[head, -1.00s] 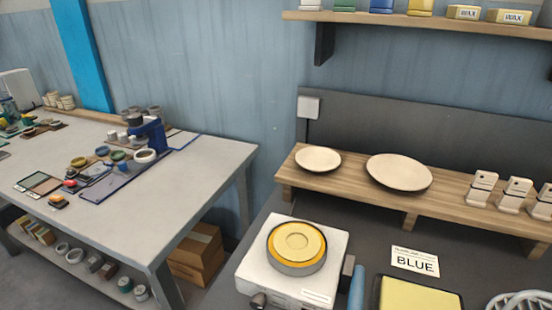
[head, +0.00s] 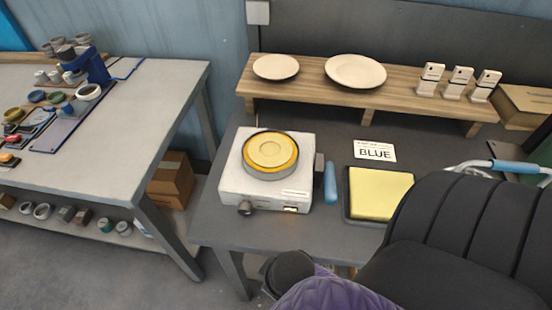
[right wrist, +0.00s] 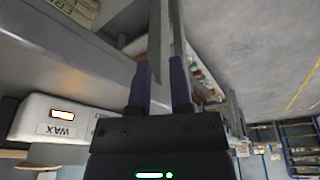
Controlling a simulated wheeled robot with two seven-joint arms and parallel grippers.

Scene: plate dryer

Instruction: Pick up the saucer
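A small round cream saucer (head: 276,67) lies on the left part of the wooden shelf (head: 312,91) at the back of the dark table. A larger cream plate (head: 355,71) lies to its right, apart from it. My right gripper (right wrist: 160,62) shows in the right wrist view, with its two dark purple fingers apart and no held object visible between them. It is away from the saucer, which is not in that view. My black and purple arm parts cover the lower right of the head view, where no fingertips can be made out. My left gripper is not in view.
A white wax warmer (head: 230,190) holding a round yellow pot (head: 270,152) stands before the shelf. A cluttered grey table (head: 150,130) is left.

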